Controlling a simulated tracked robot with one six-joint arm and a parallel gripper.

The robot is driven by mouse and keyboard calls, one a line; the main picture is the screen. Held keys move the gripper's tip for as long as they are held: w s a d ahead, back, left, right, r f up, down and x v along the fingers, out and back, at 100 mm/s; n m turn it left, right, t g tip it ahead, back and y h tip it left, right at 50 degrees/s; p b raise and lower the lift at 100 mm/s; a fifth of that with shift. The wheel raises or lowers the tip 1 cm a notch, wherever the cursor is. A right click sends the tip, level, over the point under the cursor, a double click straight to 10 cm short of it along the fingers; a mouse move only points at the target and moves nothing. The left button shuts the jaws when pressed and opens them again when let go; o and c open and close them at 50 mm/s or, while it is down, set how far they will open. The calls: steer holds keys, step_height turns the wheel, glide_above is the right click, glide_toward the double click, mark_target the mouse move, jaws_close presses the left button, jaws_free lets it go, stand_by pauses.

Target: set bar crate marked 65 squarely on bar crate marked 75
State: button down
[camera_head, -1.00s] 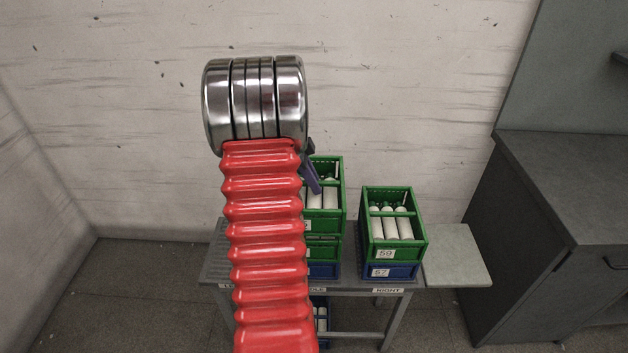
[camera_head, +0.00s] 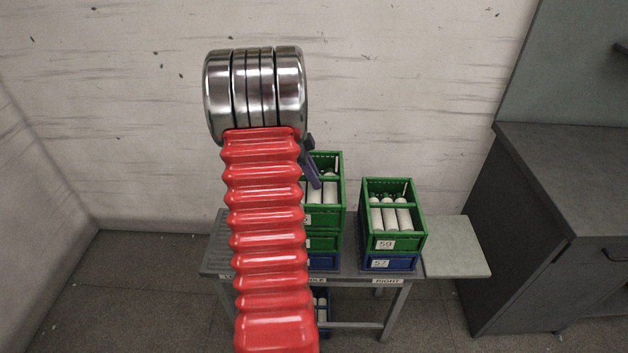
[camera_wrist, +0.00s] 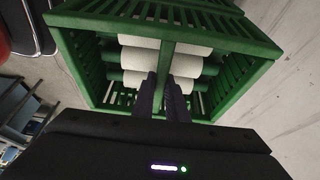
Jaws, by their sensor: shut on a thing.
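A green bar crate (camera_head: 328,213) with white rolls in it is at the top of the middle stack. Its label is mostly covered by my arm; only what looks like a 5 shows. My gripper (camera_head: 313,180) reaches into it from above. In the wrist view my gripper (camera_wrist: 172,95) is shut on the middle bar of this green crate (camera_wrist: 250,75). Under it are a second green crate (camera_head: 322,243) and a blue crate (camera_head: 323,262), their labels hidden by my arm. I cannot tell whether the held crate touches the one below. No 75 mark is readable.
At the right, a green crate marked 59 (camera_head: 408,243) sits on a blue crate marked 57 (camera_head: 403,262). The rack (camera_head: 350,276) has MIDDLE and RIGHT labels; its left part is mostly behind my arm. A grey side shelf (camera_head: 458,247) is bare. A dark cabinet (camera_head: 560,180) stands right.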

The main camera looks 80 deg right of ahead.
steer(key=shift+f, duration=0.3)
steer(key=c, duration=1.7)
jaws_free()
steer(key=v, duration=1.3)
steer(key=shift+w+r, duration=0.25)
steer(key=shift+r, duration=0.05)
